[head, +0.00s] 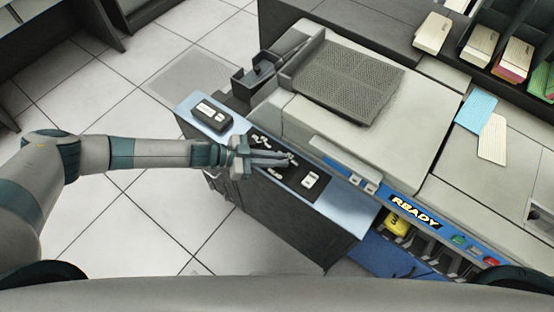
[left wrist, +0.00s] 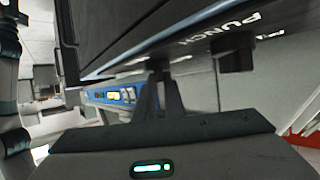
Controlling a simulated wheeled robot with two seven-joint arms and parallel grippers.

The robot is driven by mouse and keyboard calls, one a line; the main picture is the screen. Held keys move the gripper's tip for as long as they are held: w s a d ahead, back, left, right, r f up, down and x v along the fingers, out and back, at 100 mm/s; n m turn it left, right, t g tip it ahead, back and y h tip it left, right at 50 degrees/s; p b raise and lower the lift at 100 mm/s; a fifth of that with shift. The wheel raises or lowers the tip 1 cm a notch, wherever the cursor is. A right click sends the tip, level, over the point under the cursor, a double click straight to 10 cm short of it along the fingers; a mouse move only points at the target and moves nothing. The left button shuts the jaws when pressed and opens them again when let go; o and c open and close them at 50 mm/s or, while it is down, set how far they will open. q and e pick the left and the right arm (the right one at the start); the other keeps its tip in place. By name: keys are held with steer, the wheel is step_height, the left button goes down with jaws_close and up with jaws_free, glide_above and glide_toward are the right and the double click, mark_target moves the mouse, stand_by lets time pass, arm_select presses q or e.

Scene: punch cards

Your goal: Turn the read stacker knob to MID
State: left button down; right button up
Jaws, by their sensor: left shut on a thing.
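My left gripper (head: 288,160) reaches in from the left over the black control panel (head: 292,182) on the machine's blue-grey ledge. Its fingers, seen in the left wrist view (left wrist: 160,72), are closed on the read stacker knob at the panel face. The fingers hide the knob almost wholly, so its pointer and setting cannot be read. A second dark knob (left wrist: 235,57) sticks out beside it, near the PUNCH lettering, and is apart from the fingers. My right gripper is not in view.
A dark boxy device (head: 212,115) lies on the ledge left of the panel. A ribbed grey tray (head: 345,80) sits on the machine top behind. A READY display (head: 414,211) and a yellow item (head: 396,224) are to the right. Tiled floor is clear at left.

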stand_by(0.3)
arm_select(q)
steer(key=c, duration=1.8)
jaws_free()
steer(key=shift+d, duration=0.15)
steer(key=shift+c, duration=0.2)
steer(key=b+v, duration=0.4)
steer(key=v, duration=1.3)
